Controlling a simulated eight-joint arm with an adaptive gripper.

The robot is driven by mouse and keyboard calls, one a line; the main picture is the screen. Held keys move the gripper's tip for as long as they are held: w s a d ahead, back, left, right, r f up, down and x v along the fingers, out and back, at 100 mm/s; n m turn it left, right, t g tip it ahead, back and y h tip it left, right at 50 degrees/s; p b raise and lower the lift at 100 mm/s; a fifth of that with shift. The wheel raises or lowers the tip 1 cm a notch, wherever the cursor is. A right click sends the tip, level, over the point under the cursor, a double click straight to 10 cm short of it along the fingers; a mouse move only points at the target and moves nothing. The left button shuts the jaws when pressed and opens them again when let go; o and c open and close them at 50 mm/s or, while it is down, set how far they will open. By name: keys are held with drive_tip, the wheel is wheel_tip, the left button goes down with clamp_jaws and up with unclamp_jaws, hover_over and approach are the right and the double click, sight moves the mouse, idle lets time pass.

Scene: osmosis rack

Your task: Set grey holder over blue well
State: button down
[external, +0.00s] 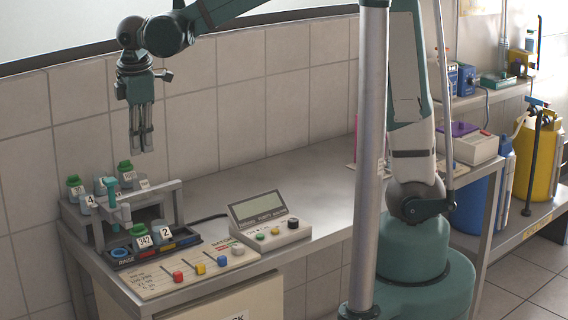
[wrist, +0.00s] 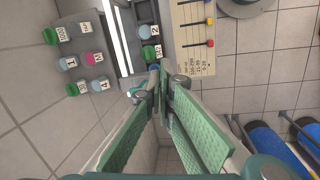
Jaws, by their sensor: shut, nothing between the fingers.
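My gripper (external: 141,150) is shut and empty, pointing down above the rack, apart from it. Its closed fingertips also show in the wrist view (wrist: 160,70). A grey bracket (external: 140,196) with an upright teal rod (external: 112,192) spans the rack; it looks like the grey holder, though I cannot be sure. A blue round well (external: 118,253) sits at the left end of the dark front tray marked RINSE, below the bracket.
Labelled bottles, 342 (external: 143,238) and 2 (external: 163,235), stand in the front tray. Several capped bottles (external: 75,186) stand in the back row. A panel with coloured knobs (external: 190,270) and a display box (external: 262,220) lie to the right.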

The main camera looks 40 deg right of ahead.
drive_tip(key=s+a+f+n+h+p, duration=0.1)
drive_tip(key=a+f+n, duration=0.1)
drive_tip(key=a, duration=0.6)
drive_tip(key=s+a+f+n+p, duration=0.1)
drive_tip(key=a+f+n, duration=0.1)
drive_tip(key=a, duration=0.7)
drive_tip(key=shift+s+a+f+n+g+h+p, duration=0.15)
drive_tip(key=shift+a+f+n+g+h+p, duration=0.2)
drive_tip(key=shift+n, duration=0.25)
drive_tip(key=shift+d+f, duration=0.15)
drive_tip(key=w+d+f, duration=0.1)
drive_tip(key=d+f, duration=0.5)
drive_tip(key=f, duration=0.3)
drive_tip(key=shift+w+f+p, duration=0.25)
drive_tip(key=shift+w+p, duration=0.1)
drive_tip(key=shift+p, duration=0.05)
drive_tip(key=shift+d, duration=0.15)
drive_tip(key=d+b, duration=0.3)
drive_tip(key=d, duration=1.8)
drive_tip(key=shift+d, duration=0.25)
